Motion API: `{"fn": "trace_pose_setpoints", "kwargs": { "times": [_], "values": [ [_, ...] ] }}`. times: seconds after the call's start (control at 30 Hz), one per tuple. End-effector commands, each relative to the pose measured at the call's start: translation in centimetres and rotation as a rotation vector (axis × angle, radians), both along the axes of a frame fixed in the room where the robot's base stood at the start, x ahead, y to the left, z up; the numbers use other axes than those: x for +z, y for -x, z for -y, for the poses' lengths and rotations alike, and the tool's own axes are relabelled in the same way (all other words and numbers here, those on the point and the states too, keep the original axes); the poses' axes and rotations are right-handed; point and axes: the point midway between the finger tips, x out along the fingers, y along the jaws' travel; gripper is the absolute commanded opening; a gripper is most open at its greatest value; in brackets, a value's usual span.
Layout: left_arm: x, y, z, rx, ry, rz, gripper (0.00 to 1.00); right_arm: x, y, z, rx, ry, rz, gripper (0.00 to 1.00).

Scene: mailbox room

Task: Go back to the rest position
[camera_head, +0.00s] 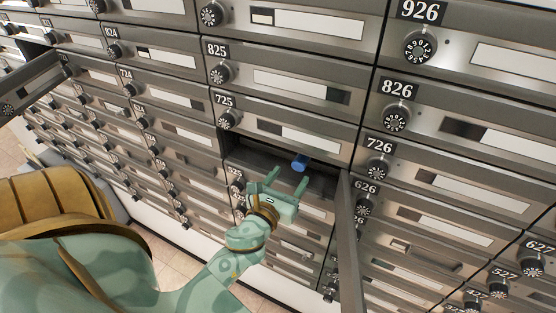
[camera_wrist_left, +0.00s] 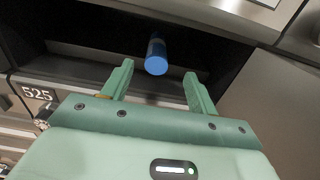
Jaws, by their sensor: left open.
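My left gripper (camera_head: 286,178) is open and empty at the mouth of an open mailbox compartment (camera_head: 255,155) below box 725. In the left wrist view its two fingers (camera_wrist_left: 158,82) stand apart. A blue cylinder (camera_head: 300,162) lies inside the compartment, beyond the fingertips. In the left wrist view the blue cylinder (camera_wrist_left: 156,54) shows past the gap between the fingers, apart from them. My right gripper is in neither view.
The compartment's opened door (camera_head: 347,240) stands out at the right of my left gripper. Another door (camera_head: 28,85) stands open at the far left. Closed numbered boxes, such as 726 (camera_head: 400,172), surround the opening. Tiled floor (camera_head: 170,250) shows below.

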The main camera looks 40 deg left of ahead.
Motion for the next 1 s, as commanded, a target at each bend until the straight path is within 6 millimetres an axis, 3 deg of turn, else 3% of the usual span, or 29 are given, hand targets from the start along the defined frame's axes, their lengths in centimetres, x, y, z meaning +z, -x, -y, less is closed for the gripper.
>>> {"fn": "trace_pose_setpoints", "kwargs": {
  "times": [0.6,1.0],
  "values": [
    [-0.1,4.4,1.1,0.0,0.0,-0.001,0.59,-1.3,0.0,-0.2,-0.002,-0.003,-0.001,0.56],
    [0.0,5.0,1.2,0.0,0.0,0.0,0.59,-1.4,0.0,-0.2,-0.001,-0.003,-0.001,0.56]
  ]
}}
